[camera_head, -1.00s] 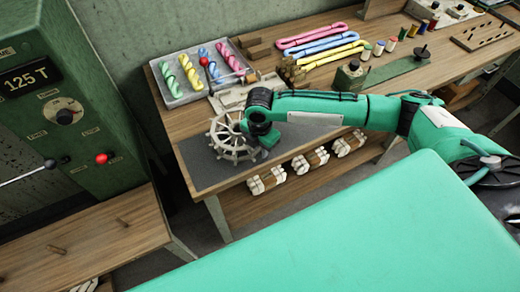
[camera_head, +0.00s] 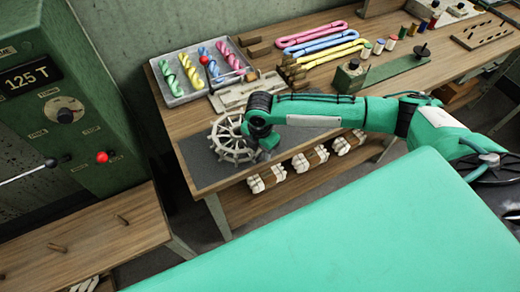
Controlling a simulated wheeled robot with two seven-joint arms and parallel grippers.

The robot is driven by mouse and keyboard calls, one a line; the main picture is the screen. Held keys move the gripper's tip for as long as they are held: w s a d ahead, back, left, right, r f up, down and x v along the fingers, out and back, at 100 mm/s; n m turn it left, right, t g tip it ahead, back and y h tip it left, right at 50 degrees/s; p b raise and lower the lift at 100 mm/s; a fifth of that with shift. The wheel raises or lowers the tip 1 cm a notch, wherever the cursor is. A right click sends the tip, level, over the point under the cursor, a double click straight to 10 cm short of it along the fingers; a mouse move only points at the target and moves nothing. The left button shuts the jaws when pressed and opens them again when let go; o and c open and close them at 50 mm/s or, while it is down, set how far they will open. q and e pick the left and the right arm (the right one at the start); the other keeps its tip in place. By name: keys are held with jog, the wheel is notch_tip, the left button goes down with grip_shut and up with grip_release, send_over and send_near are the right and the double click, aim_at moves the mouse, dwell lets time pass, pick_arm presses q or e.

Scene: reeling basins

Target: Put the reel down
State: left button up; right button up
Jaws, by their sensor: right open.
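The reel (camera_head: 231,140) is a pale spoked wheel. It rests on the dark grey mat (camera_head: 203,168) at the left end of the wooden workbench. My right gripper (camera_head: 262,146) is at the reel's right side, open, with its wrist bent down close to the rim. Its fingertips are small and partly hidden, and I cannot tell whether they touch the reel. My left gripper is not in view.
A metal tray (camera_head: 157,82) with coloured twisted skeins stands behind the reel. A wooden device with a red-knobbed lever (camera_head: 204,61) is beside it. Pink, blue and yellow hanks (camera_head: 311,37) lie farther right. A green control cabinet (camera_head: 100,130) stands at left.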

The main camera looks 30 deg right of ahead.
notch_tip(320, 180, up, 12)
jog(key=shift+f+b, duration=0.1)
jog(key=shift+b, duration=1)
